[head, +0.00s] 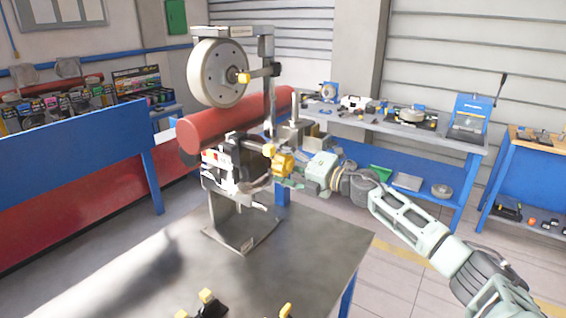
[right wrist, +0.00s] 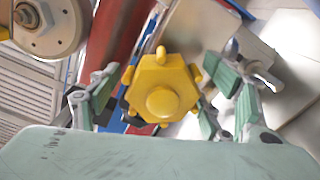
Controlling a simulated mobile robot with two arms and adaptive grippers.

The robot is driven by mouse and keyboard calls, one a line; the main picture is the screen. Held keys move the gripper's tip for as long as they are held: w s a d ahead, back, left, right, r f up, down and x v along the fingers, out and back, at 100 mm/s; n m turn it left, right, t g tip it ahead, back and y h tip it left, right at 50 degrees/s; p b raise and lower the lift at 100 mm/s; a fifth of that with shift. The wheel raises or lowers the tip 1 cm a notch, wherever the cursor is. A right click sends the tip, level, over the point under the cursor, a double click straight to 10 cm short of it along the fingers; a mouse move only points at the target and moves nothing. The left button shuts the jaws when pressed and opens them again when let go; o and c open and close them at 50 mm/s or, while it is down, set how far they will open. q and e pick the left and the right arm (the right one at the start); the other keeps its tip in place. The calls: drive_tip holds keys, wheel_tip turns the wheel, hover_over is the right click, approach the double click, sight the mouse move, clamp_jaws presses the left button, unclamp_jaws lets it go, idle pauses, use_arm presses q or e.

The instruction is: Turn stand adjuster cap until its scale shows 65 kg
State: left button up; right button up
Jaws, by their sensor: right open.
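The yellow adjuster cap (head: 283,163) is on the right side of the stand (head: 228,170) on the metal table. In the right wrist view the cap (right wrist: 163,92) is six-sided, with a round central boss, small side knobs and a tab at the top. My right gripper (head: 296,170) comes in from the right and faces the cap. Its green-padded fingers are open, one on each side of the cap, with gaps that look clear. Whether a pad touches it I cannot tell. No scale reading is legible. My left gripper is not in view.
A large wheel (head: 217,73) hangs at the top of the stand, with a red cylinder (head: 228,122) behind. Yellow-and-black parts (head: 207,303) lie at the table's front edge. The metal table (head: 310,262) is clear to the right of the stand base. A blue workbench (head: 400,130) stands behind.

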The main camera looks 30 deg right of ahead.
drive_tip(key=v, duration=1.2)
idle(0.6)
